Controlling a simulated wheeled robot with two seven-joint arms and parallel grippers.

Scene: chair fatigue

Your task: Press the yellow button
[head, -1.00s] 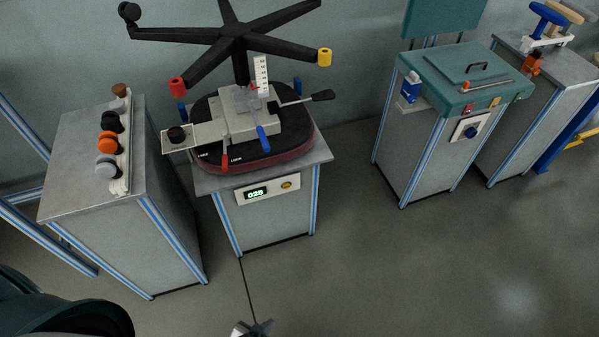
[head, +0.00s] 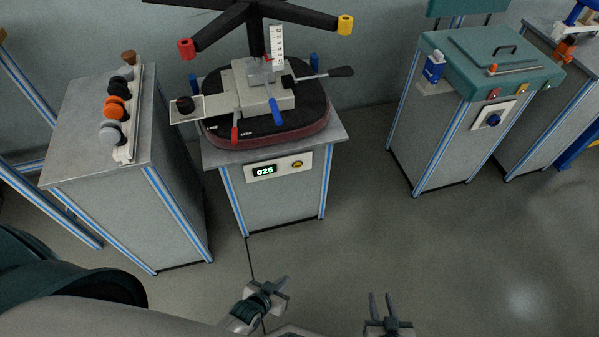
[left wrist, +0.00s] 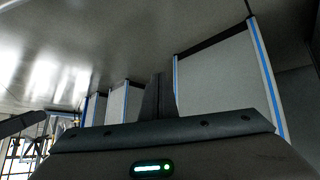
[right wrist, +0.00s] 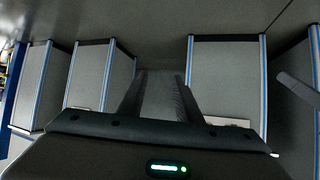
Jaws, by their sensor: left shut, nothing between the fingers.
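A small round yellow button (head: 297,164) sits on the white panel (head: 281,172) on the front of the middle bench, right of a green display that reads 026. My left gripper (head: 284,283) is below and in front of this bench, apart from the button. Its fingers are together and empty, and they also show in the left wrist view (left wrist: 158,77). My right gripper (head: 382,296) is further right over the floor, with its two fingers apart. It is empty, as the right wrist view (right wrist: 160,73) also shows. The button cannot be made out in either wrist view.
A chair-test fixture (head: 264,95) with red and blue levers stands on the middle bench. A grey bench (head: 85,125) with a rack of knobs stands left. A teal machine (head: 480,60) with red and yellow buttons stands right. The floor (head: 350,230) before the benches is clear.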

